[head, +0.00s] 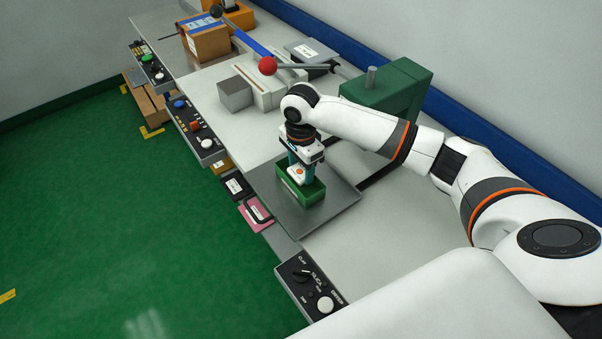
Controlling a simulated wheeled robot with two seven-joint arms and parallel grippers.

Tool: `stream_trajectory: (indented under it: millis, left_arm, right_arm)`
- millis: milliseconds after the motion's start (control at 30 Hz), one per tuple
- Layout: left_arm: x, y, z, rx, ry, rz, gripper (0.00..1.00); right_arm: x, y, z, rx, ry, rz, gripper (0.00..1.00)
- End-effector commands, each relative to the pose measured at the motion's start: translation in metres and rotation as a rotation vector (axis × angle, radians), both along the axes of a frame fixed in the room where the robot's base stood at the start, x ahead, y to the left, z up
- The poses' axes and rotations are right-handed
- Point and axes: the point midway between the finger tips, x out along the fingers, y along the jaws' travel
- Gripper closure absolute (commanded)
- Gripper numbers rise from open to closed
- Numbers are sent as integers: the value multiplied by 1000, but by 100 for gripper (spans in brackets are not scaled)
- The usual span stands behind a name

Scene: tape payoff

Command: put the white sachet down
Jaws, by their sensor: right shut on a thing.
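My right gripper (300,170) points down over a small green open box (313,198) on a grey metal plate. It is shut on the white sachet (299,173), a small white piece with an orange mark between the teal fingers. The sachet is at the mouth of the box, within its outline. I cannot tell whether it touches the box floor, as the gripper hides part of the inside. My left gripper is not in view.
The grey plate (345,197) has free room around the box. A green machine block (405,85) stands behind it. A red-knobbed lever (268,66) and grey block (236,94) stand farther back. Control panels (322,295) line the bench's front edge.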

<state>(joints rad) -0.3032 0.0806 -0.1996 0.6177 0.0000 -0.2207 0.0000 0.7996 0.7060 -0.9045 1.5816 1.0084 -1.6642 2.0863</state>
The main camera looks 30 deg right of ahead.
Motion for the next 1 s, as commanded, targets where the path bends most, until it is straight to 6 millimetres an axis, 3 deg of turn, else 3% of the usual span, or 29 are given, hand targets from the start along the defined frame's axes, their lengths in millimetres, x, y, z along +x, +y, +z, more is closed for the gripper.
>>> stream_trajectory:
  millis: [200,600,633,733,1000]
  left_arm:
    - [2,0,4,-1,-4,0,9]
    - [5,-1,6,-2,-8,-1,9]
    - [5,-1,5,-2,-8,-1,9]
    - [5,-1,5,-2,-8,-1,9]
    - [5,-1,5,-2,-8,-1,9]
  right_arm:
    - [-1,0,-29,0,2,1,72]
    - [-1,0,-35,0,1,2,72]
    - [0,0,-35,0,0,2,43]
    - [0,0,-35,0,0,2,27]
    - [0,0,-35,0,0,2,25]
